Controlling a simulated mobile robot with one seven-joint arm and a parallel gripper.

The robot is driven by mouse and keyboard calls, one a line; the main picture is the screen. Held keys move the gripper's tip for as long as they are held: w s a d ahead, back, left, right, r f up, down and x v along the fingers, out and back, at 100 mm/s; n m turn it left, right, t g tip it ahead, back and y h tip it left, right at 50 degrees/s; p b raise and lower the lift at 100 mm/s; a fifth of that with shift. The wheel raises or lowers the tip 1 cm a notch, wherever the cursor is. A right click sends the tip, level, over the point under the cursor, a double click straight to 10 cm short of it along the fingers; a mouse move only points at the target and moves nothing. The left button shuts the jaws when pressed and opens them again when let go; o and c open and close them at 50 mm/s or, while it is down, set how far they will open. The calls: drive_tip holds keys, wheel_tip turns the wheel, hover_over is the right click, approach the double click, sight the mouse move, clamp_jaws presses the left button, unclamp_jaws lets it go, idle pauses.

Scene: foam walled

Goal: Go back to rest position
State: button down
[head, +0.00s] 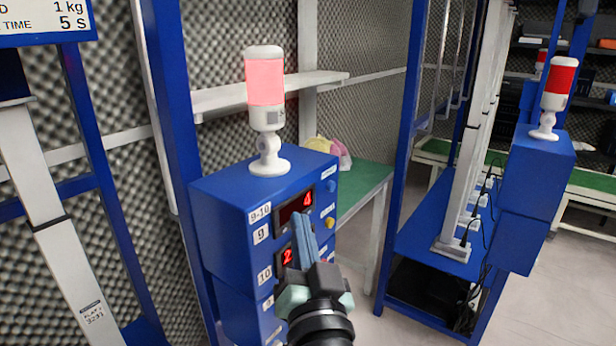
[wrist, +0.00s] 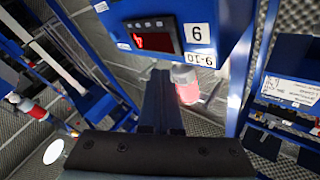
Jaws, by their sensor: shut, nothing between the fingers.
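My gripper (head: 303,226) is shut and empty in the head view, its fingers pointing up in front of the blue control box (head: 222,205). The fingers cover part of the box's front, between its red displays. The upper display (head: 296,206) reads 4 and the lower one (head: 287,256) reads 2. In the wrist view the shut fingers (wrist: 160,85) point up the picture, below the blue box (wrist: 228,22) with its 9 label and a red display (wrist: 153,38). I cannot tell whether the fingertips touch the box.
A signal lamp (head: 265,95) with a red section stands on the box. A second blue box (head: 540,185) with a red lamp (head: 558,88) is at right. A green-topped table (head: 365,185) stands behind, and grey floor (head: 415,325) shows at lower right.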

drive_tip(key=s+r+n+t+h, duration=0.1)
drive_tip(key=s+r+t, duration=0.1)
drive_tip(key=s+r, duration=0.6)
drive_tip(key=s+r+n+t+h, duration=0.1)
drive_tip(key=s+r+t, duration=0.2)
drive_tip(key=r, duration=0.8)
drive_tip(key=s+r+n+t+h, duration=0.1)
drive_tip(key=s+r+t, duration=0.1)
drive_tip(key=s+r, duration=0.6)
wheel_tip(320, 180, up, 18)
drive_tip(key=w+p, duration=0.2)
drive_tip(key=p, duration=1.4)
drive_tip(key=shift+w+d+f, duration=0.15)
drive_tip(key=shift+w+d, duration=0.25)
drive_tip(key=shift+d, duration=0.05)
